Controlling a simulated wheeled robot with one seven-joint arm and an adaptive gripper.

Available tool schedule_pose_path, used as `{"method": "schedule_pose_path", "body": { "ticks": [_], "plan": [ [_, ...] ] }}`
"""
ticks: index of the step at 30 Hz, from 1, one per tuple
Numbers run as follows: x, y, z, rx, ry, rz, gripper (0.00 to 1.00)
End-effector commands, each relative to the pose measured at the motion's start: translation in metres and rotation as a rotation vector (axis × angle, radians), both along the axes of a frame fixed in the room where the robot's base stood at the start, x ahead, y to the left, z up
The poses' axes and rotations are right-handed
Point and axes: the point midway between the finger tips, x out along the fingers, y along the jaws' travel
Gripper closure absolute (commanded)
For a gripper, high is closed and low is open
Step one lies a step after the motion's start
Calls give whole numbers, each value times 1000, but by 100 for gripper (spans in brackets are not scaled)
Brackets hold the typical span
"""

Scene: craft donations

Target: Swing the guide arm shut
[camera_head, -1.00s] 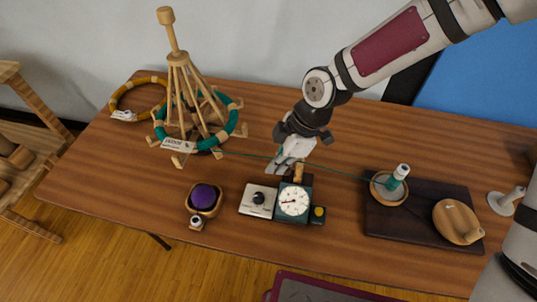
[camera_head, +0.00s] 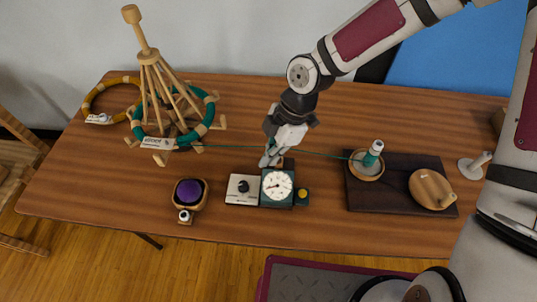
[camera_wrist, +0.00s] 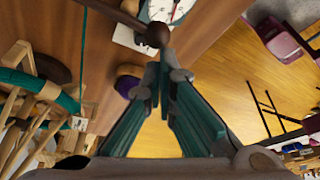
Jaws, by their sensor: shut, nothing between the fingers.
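A teal meter (camera_head: 277,187) with a round white dial stands near the table's middle front. In the wrist view, a brown wooden arm with a round knob end (camera_wrist: 157,35), apparently the guide arm, lies beside the dial (camera_wrist: 166,9), just beyond my fingertips. In the head view my gripper mostly hides it. My gripper (camera_head: 268,161) is shut and empty at the meter's back edge; in the wrist view its fingertips (camera_wrist: 165,75) are close to the knob, but I cannot tell if they touch. A green yarn (camera_head: 325,154) runs behind the meter.
A wooden yarn swift (camera_head: 165,95) with a green skein stands left. A white box (camera_head: 243,188) with a black knob adjoins the meter. A bowl with a purple ball (camera_head: 189,193) sits front left. A dark board (camera_head: 400,206) with a winder (camera_head: 366,165) lies right.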

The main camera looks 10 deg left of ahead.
Motion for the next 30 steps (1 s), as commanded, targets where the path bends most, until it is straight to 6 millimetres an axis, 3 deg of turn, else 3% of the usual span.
{"method": "schedule_pose_path", "body": {
  "ticks": [22, 30],
  "plan": [
    [18, -6, 0, -2, -4, -4, 100],
    [9, 14, 6, 1, -1, -3, 100]
  ]
}}
